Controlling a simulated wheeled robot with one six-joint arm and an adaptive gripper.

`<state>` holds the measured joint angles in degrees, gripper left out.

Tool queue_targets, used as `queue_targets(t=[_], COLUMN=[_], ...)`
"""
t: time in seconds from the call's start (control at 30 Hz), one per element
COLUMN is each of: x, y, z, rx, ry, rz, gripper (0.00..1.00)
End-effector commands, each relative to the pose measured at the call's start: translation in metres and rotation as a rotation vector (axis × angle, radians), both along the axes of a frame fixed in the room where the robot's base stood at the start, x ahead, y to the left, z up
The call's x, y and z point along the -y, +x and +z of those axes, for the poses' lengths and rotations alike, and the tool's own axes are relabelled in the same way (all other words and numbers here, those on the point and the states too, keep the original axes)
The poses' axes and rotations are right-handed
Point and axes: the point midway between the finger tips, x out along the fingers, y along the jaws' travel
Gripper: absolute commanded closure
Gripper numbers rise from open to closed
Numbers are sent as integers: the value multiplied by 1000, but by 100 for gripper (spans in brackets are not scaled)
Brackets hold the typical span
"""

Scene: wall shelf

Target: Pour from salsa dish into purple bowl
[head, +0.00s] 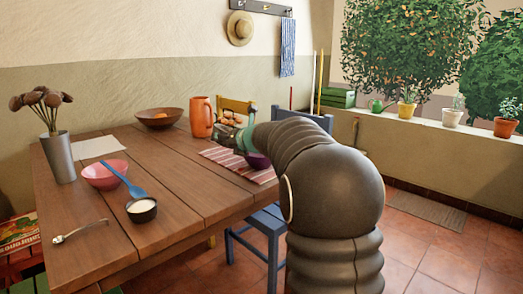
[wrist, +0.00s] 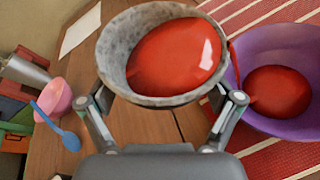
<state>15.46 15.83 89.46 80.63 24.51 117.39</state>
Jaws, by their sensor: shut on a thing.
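My gripper (wrist: 160,101) is shut on the salsa dish (wrist: 113,66), a speckled grey stone bowl with red salsa in it, in the wrist view. The purple bowl (wrist: 250,45) is just right of the dish in that view. Red salsa lies in the purple bowl, and a thin red streak shows between the dish's right rim and the bowl. In the head view the purple bowl (head: 258,162) sits on the striped mat, partly hidden by my arm. My gripper and the dish are small there, above the mat, and hard to make out.
Blue and yellow chairs stand close by.

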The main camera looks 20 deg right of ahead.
Motion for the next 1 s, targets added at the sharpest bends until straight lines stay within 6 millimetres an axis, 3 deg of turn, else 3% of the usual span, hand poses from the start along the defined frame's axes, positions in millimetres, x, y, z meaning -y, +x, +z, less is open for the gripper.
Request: queue_targets(t=[1.0], x=[5], y=[0], z=[9], rx=[6], ry=[48], rz=[-1], gripper=[71])
